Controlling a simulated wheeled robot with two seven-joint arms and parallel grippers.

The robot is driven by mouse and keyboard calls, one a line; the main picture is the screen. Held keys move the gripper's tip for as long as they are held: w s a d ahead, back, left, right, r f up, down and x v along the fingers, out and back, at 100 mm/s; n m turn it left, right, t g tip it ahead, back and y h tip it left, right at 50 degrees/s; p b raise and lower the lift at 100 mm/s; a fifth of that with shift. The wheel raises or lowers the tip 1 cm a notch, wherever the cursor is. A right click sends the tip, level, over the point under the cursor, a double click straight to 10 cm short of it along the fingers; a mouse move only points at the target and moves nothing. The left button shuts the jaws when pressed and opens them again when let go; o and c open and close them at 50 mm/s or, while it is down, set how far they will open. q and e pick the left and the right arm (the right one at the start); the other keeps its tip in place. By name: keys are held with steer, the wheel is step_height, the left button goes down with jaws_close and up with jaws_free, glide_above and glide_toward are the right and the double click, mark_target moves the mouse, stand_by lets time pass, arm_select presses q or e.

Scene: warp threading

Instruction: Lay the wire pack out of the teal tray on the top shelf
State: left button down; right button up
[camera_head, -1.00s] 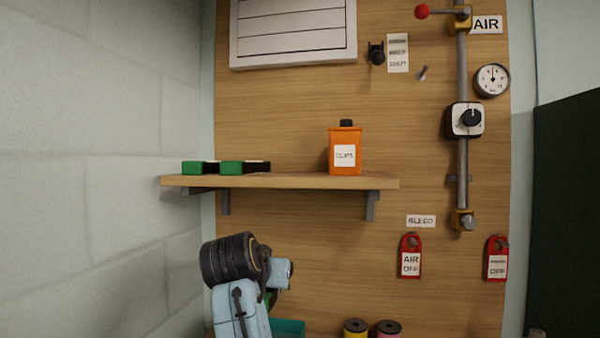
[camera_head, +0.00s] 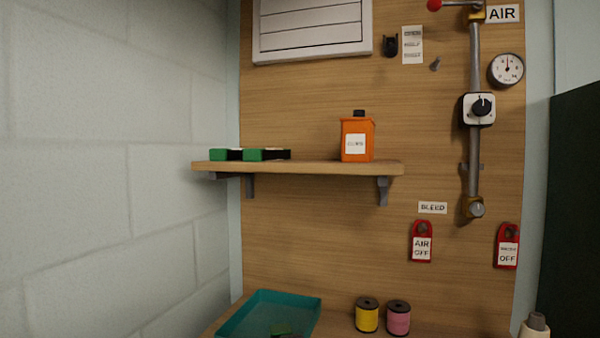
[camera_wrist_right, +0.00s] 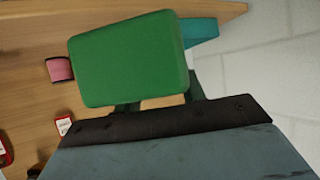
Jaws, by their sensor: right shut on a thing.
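In the right wrist view my right gripper (camera_wrist_right: 160,102) is shut on a green wire pack (camera_wrist_right: 130,58), which hides most of the fingers. The teal tray (camera_head: 302,305) stands low at the bottom of the head view, and part of it shows behind the pack in the right wrist view (camera_wrist_right: 200,30). My left gripper is in neither view.
An orange bottle (camera_head: 357,140) stands right of the middle of the shelf, with bare shelf between it and the packs. A yellow spool (camera_head: 367,316) and a pink spool (camera_head: 398,318) stand right of the tray. A block wall (camera_head: 110,180) closes off the left.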

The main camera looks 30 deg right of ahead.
steer(key=s+a+f+n+t+y, duration=0.1)
steer(key=s+a+f+n+y, duration=0.3)
steer(key=f, duration=0.5)
steer(key=shift+s+a, duration=0.9)
steer(key=shift+a, duration=0.05)
